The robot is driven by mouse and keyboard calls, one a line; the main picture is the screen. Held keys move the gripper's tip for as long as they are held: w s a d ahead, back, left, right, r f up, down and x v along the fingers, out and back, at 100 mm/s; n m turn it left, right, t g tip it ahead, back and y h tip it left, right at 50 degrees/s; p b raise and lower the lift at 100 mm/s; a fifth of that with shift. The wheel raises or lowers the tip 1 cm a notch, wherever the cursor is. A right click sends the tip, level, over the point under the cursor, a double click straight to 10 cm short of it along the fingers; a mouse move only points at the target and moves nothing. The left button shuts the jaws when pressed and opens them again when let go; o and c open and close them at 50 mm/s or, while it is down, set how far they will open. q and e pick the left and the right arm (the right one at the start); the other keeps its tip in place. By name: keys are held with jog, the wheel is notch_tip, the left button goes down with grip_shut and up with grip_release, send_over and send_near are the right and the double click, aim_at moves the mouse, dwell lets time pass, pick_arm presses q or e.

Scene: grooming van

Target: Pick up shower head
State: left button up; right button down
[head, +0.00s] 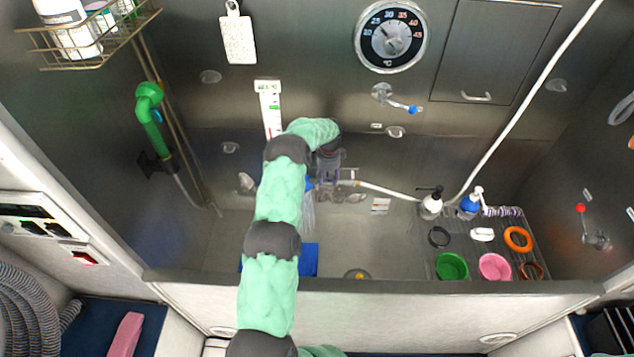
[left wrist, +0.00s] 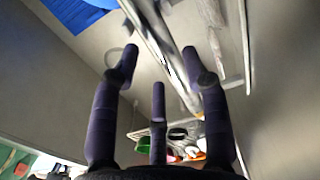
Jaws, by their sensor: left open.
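My left gripper (head: 327,172) is in the tub near the back wall, partly hidden behind its own wrist. In the left wrist view its dark fingers (left wrist: 160,70) are spread open, and a pale bar-like part passes behind or between them; I cannot tell which. A white hose (head: 385,189) runs along the tub to beside this gripper. A small blue part (head: 309,185) shows at the gripper's left, perhaps of the shower head, which I cannot make out clearly. A green elbow-shaped fitting (head: 150,105) with a thin hose hangs on the left wall. My right gripper is out of view.
A rack (head: 463,264) at the tub's right holds pump bottles (head: 431,206), bowls (head: 452,267) and rings. A blue object (head: 309,260) lies near the front rim (head: 400,290). Wall fittings stick out at the back. The tub floor right of my arm is mostly clear.

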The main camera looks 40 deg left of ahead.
pick_arm(q)
jog(key=shift+w+f, duration=0.1)
jog(key=shift+f, duration=0.85)
jog(key=c, duration=0.9)
grip_shut()
jog(key=shift+r, duration=0.1)
